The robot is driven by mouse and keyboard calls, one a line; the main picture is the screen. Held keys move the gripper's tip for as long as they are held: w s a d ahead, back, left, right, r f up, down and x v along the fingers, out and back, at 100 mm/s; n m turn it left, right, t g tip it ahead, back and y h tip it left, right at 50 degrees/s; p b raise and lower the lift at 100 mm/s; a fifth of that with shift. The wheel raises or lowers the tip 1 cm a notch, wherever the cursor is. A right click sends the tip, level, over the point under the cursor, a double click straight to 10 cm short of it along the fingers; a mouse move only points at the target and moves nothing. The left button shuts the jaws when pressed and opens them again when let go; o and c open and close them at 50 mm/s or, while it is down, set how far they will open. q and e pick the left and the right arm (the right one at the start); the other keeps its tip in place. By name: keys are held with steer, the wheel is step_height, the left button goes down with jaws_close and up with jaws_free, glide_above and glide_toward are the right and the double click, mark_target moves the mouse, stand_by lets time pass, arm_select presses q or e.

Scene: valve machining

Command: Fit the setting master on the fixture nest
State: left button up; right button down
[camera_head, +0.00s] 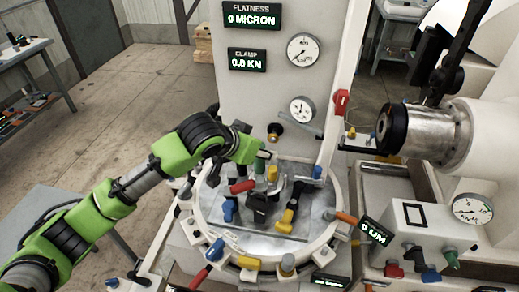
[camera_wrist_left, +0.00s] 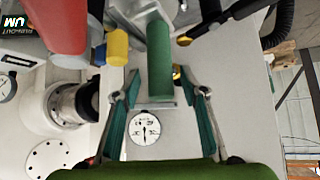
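The round fixture (camera_head: 240,238) with a metal top and coloured clamps around its rim sits in the middle of the head view. On it are a dark block (camera_head: 262,208) and several coloured handles. I cannot tell which part is the setting master or the exact nest. My left gripper (camera_head: 264,160) reaches over the back of the fixture. In the left wrist view its two teal fingers (camera_wrist_left: 158,78) are apart, with a green cylinder (camera_wrist_left: 160,55) showing between or just beyond the tips. I cannot tell whether they touch it. My right gripper is not in view.
A machine panel (camera_head: 285,75) with gauges and displays reading 0 micron and 0.0 kN rises behind the fixture. A large spindle (camera_head: 435,128) and a control box (camera_head: 425,235) stand at right. A workbench (camera_head: 35,100) is at far left. Floor between is clear.

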arm_select(q)
steer(key=shift+s+f, duration=0.1)
steer(key=shift+f, duration=0.05)
steer(key=v, duration=1.2)
stand_by(0.3)
